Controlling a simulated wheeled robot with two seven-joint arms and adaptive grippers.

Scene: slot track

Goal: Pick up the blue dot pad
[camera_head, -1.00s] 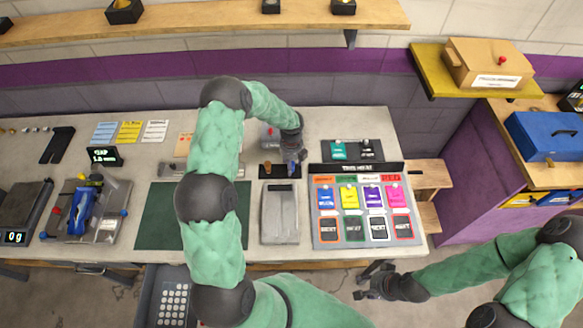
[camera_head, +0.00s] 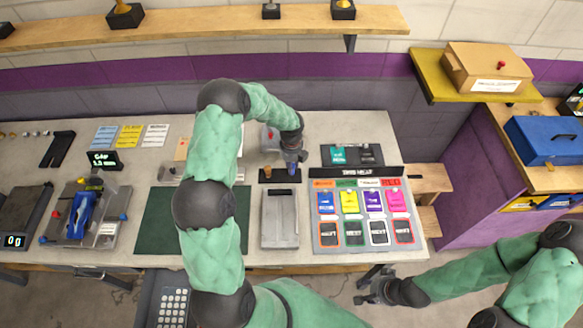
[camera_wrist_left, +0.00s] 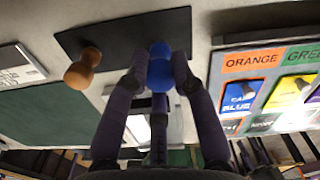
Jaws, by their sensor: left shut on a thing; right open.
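The blue dot pad (camera_head: 293,169) is a small blue knob-shaped piece at the right end of a black stand (camera_head: 267,179). It also shows in the left wrist view (camera_wrist_left: 160,62). My left gripper (camera_head: 292,161) reaches down over it, and its fingers (camera_wrist_left: 160,80) are shut on the pad from both sides. The pad is still at the stand; I cannot tell whether it touches it. A wooden brown piece (camera_wrist_left: 82,68) of similar shape stands at the stand's other end. My right gripper (camera_head: 372,290) is open and empty, in front of the table at the lower right.
A grey tray (camera_head: 279,242) lies in front of the stand. A board of coloured cards (camera_head: 370,242) is to the right. A green mat (camera_head: 160,215) and a blue car on a fixture (camera_head: 82,215) are to the left. A wooden shelf (camera_head: 220,25) runs along the wall above.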

